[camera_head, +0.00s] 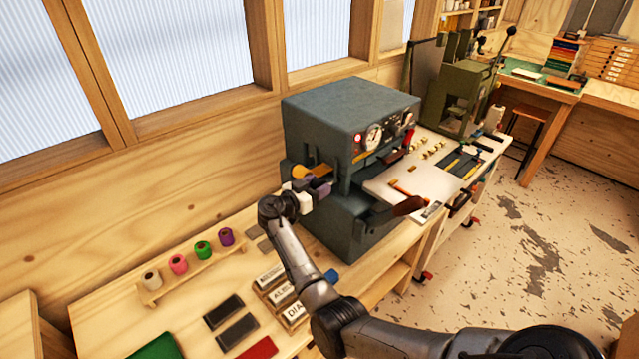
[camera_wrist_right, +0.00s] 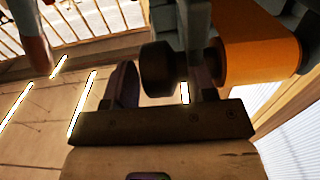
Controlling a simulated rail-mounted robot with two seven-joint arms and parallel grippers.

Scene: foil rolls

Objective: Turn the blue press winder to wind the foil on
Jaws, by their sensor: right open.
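The blue press (camera_head: 330,110) is a boxy blue-grey machine in the middle of the head view. An orange foil roll (camera_head: 311,172) shows on its left side, and it is large at the upper right of the right wrist view (camera_wrist_right: 258,62). The winder appears as a dark round knob (camera_wrist_right: 158,68) beside the roll in the wrist view. My right gripper (camera_head: 318,187) is at the press's left side. In the wrist view its open fingers (camera_wrist_right: 165,88) stand on either side of the knob, with gaps showing. Contact cannot be told. My left gripper is not in view.
A wooden rack (camera_head: 195,264) with white, pink, green and purple rolls stands left of the press. Labelled boxes (camera_head: 280,292) and dark blocks (camera_head: 230,320) lie in front. A green press (camera_head: 462,95) stands behind to the right.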

